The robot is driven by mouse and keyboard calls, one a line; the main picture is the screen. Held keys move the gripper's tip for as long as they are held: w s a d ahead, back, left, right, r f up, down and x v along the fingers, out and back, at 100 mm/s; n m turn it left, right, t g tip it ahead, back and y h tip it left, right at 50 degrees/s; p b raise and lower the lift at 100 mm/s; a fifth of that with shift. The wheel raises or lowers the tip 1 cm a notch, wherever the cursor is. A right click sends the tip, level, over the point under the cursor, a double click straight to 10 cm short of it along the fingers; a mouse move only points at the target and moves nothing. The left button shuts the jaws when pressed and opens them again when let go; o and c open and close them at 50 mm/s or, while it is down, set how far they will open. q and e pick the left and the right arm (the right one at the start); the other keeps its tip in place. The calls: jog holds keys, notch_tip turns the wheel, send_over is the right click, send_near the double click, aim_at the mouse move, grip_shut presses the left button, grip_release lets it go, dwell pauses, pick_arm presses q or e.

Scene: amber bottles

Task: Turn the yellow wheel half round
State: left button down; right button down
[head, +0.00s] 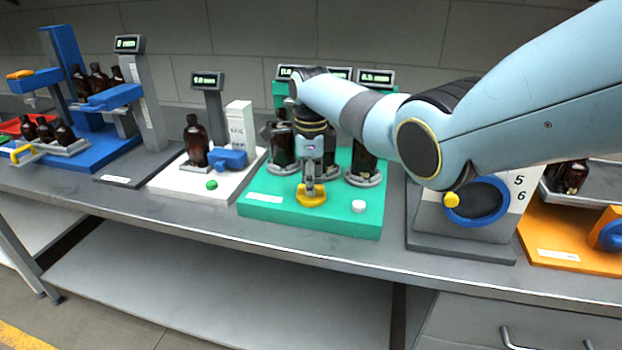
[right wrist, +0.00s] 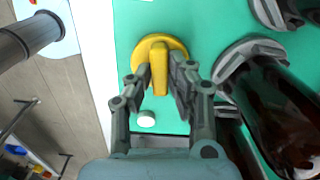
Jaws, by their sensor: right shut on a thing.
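The yellow wheel (head: 311,202) lies flat on the front of the green base (head: 262,211) in the head view. In the right wrist view the wheel (right wrist: 143,47) is a round disc with a raised bar across its middle. My right gripper (head: 312,184) points down onto it from above. In the right wrist view my right gripper (right wrist: 161,82) has one finger on each side of the bar and is shut on it. The fingers hide part of the disc. My left gripper is not in view.
A white round knob (head: 358,206) sits on the green base right of the wheel. Amber bottles (head: 284,150) in grey holders stand close behind. A white station with a green button (head: 212,184) is left. A blue-ringed dial (head: 476,222) is right, partly behind my arm.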

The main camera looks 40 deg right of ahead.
jog(key=n+p, duration=0.1)
jog(key=n, duration=0.2)
jog(key=shift+r+n+p, duration=0.15)
jog(key=shift+n+p, duration=0.15)
jog(key=shift+p, duration=0.05)
jog(key=n+p, duration=0.1)
jog(key=n, duration=0.2)
jog(key=shift+n, duration=0.3)
jog(key=n+p, duration=0.1)
jog(key=n, duration=0.3)
jog(key=shift+n, duration=0.3)
jog(key=n, duration=0.9)
jog(key=shift+p, duration=0.3)
jog(key=n, duration=0.4)
jog(key=shift+n, duration=0.3)
jog(key=n, duration=0.4)
jog(key=shift+n, duration=2.3)
